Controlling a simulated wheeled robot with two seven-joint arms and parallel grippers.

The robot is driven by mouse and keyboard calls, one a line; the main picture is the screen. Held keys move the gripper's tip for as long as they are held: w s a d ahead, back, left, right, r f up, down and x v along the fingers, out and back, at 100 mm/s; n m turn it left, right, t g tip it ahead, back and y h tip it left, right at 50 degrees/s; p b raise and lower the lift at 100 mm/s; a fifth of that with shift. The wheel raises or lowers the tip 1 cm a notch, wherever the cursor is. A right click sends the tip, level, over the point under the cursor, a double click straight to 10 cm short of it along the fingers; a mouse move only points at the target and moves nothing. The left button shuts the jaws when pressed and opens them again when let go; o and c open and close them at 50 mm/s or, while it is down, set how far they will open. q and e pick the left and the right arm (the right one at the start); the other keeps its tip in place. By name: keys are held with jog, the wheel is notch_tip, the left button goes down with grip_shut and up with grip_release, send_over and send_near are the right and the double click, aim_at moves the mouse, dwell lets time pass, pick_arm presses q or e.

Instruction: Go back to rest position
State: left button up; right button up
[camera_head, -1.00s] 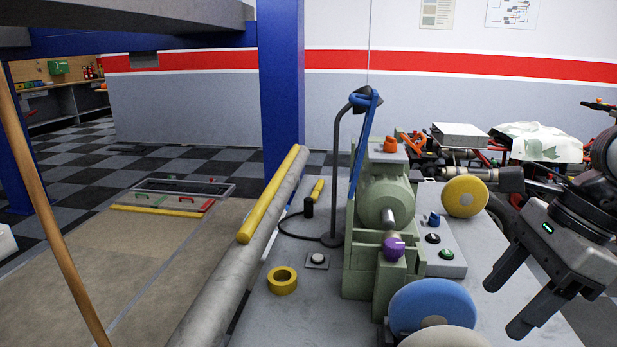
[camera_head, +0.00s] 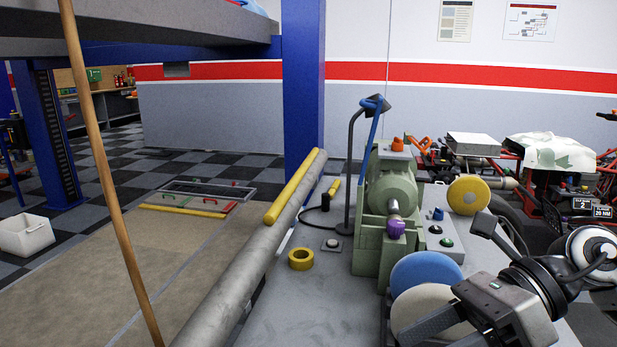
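My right gripper (camera_head: 438,333) is at the lower right of the head view, in front of the grinding machine's discs. Its two dark fingers point left and are spread apart with nothing seen between them. The lower finger is partly cut off by the bottom edge. My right arm comes in from the right edge. My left gripper is not in view.
A green bench machine (camera_head: 390,190) with a blue disc (camera_head: 424,270) and a pale disc (camera_head: 418,305) stands on the grey bench (camera_head: 310,315). The pale disc is just behind my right gripper. A yellow tape roll (camera_head: 301,259) and a long grey pipe (camera_head: 240,270) lie left.

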jog(key=w+a+r+m+t+y, duration=0.1)
jog(key=w+a+m+t+y, duration=0.1)
jog(key=a+m+t+y, duration=0.6)
jog(key=w+d+f+m+t+h, duration=0.2)
jog(key=d+f+m+t+h, duration=0.35)
jog(key=m, duration=0.95)
jog(key=w+d+f+m+t+h, duration=0.2)
jog(key=f+m+t+h, duration=0.5)
jog(key=m, duration=0.7)
jog(key=s+f+m+g+h, duration=0.2)
jog(key=s+f+m+g, duration=0.2)
jog(key=f, duration=0.5)
jog(key=s+d+f+m+g+h, duration=0.1)
jog(key=s+f+m+g+h, duration=0.2)
jog(key=s+f+m, duration=0.3)
notch_tip(320, 180, down, 4)
jog(key=shift+s+d+f+g, duration=0.15)
jog(key=shift+s+g, duration=0.35)
jog(key=shift+g, duration=0.25)
